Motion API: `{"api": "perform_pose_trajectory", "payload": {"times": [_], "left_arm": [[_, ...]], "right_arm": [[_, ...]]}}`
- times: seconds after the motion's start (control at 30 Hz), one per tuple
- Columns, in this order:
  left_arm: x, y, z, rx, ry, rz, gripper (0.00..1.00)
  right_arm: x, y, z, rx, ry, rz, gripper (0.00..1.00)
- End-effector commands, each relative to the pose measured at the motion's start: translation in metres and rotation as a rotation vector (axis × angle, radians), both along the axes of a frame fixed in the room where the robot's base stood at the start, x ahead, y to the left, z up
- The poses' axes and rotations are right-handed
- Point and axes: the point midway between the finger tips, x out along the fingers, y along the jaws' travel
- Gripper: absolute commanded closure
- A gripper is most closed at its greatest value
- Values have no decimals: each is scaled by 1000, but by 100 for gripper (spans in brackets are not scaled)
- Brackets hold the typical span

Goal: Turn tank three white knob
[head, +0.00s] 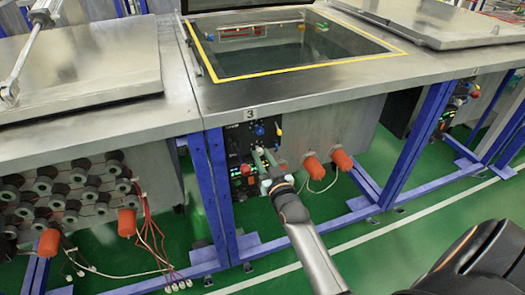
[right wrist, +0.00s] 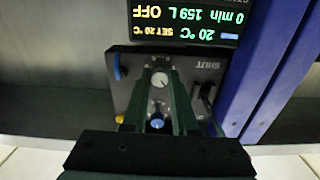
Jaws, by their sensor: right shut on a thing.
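Tank three, marked by a "3" label (head: 250,113), has its control panel (head: 243,140) under the front edge of the steel top. My right gripper (head: 259,152) reaches up to this panel, and its fingers are closed around the small white knob (head: 258,149). In the right wrist view, the two fingers (right wrist: 161,66) converge on the panel and mostly hide the knob. My left gripper is out of view.
A lit display (right wrist: 186,22) appears upside down beside the panel. Blue frame posts (head: 219,185) stand left of it, and orange caps (head: 313,166) with hoses are to the right. The tank's opening (head: 290,55) is uncovered. Green floor (head: 380,260) lies in front.

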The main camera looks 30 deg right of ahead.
Motion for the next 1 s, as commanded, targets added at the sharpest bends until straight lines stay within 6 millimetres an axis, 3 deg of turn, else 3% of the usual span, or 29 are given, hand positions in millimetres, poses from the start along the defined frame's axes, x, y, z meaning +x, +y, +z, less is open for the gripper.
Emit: {"api": "perform_pose_trajectory", "payload": {"times": [0.53,1.0], "left_arm": [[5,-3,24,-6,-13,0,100],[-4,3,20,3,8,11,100]], "right_arm": [[1,0,4,481,-122,0,100],[2,0,4,698,-176,2,100]]}}
